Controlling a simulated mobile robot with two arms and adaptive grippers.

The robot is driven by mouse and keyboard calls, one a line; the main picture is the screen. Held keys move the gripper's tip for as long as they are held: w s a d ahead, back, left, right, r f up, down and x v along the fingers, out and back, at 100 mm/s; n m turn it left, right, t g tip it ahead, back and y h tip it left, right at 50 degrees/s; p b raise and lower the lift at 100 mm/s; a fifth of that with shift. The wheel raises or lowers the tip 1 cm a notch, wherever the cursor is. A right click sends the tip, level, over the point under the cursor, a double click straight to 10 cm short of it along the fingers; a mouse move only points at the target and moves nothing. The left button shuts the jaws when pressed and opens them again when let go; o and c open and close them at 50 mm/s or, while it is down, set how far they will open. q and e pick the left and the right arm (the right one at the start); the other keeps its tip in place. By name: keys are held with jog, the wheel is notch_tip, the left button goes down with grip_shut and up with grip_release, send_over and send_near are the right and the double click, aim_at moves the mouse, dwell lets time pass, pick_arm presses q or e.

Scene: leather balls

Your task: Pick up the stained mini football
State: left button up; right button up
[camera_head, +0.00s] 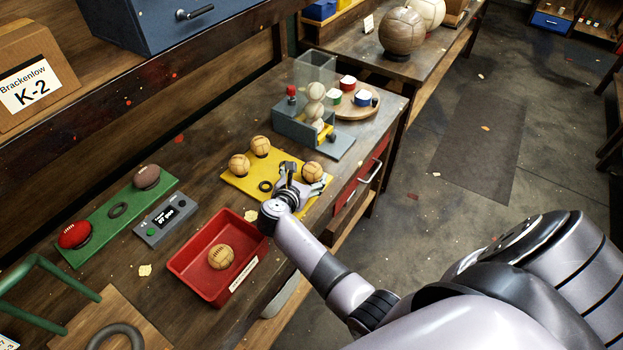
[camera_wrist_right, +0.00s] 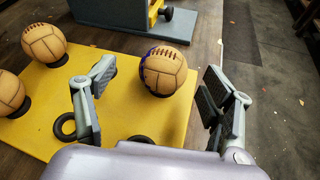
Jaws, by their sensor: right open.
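The stained mini football (camera_head: 312,171) is a tan laced ball at the right end of the yellow board (camera_head: 235,180). In the right wrist view, the ball (camera_wrist_right: 166,70) shows a dark blue-purple stain on its left side and rests on a dark ring. My right gripper (camera_head: 291,182) is over the board, just left of and nearer than the ball. In its wrist view, the open, empty fingers (camera_wrist_right: 160,88) stand to either side of the ball, which lies a little beyond them. My left gripper is out of view.
Two other tan balls (camera_head: 239,165) (camera_head: 260,146) sit on the yellow board, beside empty dark rings (camera_head: 265,186). A red tray (camera_head: 186,276) holds another tan ball. A grey press-like fixture (camera_head: 290,112) stands just behind the board. The table's front edge is close on the right.

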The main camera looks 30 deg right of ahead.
aim_at(313, 170)
jog(key=shift+w+d+f, duration=0.2)
jog(key=shift+w+d, duration=0.1)
jog(key=shift+d, duration=0.15)
jog(key=shift+w+d+f+b, duration=0.1)
jog(key=shift+d+f+b, duration=0.25)
jog(key=shift+b, duration=0.35)
jog(key=w+d+f+b, duration=0.1)
jog(key=b, duration=0.1)
jog(key=d+f+b, duration=0.1)
jog(key=b, duration=0.1)
jog(key=shift+w+d+f, duration=0.25)
jog(key=shift+w+f, duration=0.05)
jog(key=shift+w, duration=0.1)
jog(key=shift+w+d, duration=0.15)
jog(key=shift+d, duration=0.1)
jog(key=shift+r, duration=0.15)
jog(key=shift+c, duration=0.2)
jog(key=shift+c, duration=0.8)
jog(key=c, duration=1.1)
